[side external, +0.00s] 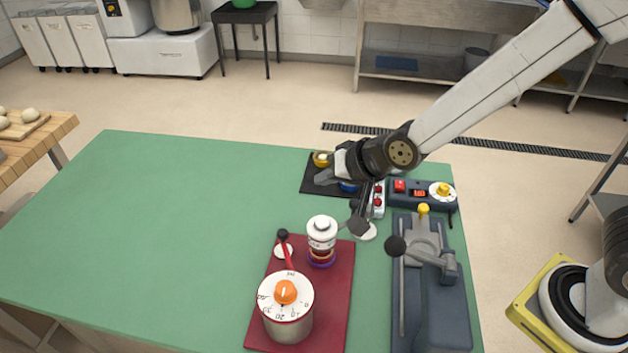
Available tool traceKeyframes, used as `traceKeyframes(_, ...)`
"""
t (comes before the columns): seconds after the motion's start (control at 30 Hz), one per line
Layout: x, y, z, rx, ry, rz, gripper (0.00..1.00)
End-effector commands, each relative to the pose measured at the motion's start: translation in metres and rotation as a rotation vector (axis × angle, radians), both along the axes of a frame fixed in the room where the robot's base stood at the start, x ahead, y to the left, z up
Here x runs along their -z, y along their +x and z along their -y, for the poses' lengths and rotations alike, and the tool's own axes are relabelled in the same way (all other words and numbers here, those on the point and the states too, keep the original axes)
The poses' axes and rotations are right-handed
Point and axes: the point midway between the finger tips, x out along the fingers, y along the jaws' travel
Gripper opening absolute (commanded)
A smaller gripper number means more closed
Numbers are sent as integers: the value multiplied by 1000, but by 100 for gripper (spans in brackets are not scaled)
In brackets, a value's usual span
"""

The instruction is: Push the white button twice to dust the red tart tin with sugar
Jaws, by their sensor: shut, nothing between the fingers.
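My gripper (358,222) hangs from the wrist at the right of the green table, pointing down, fingers shut and empty. A pale round disc (369,234) lies beside its fingertips; I cannot tell whether it is the white button or whether they touch. On the black mat (312,184) behind the gripper, a yellow round piece (321,159) and a blue one (348,187) show, partly covered by my wrist. I cannot make out a red tart tin; my gripper hides part of the mat. Another small white disc (283,252) sits on the dark red board by a black-knobbed red lever.
The dark red board (335,300) holds a dial timer (286,305) and a white-topped jar (321,235). Right of the gripper are a red-buttoned strip (378,203), a dark control box (422,194) and a grey lever device (432,285). The table's left is clear.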

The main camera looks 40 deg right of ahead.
Motion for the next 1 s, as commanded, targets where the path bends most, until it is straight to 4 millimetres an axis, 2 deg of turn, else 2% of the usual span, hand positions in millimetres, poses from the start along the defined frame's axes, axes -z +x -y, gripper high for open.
traceKeyframes(0.27, 20, -1, 0, -1, -2, -4, 0)
traceKeyframes(0.7, 65, 0, 0, -1, -2, -2, 0)
traceKeyframes(1.0, 82, 0, 0, 0, 0, 0, 0)
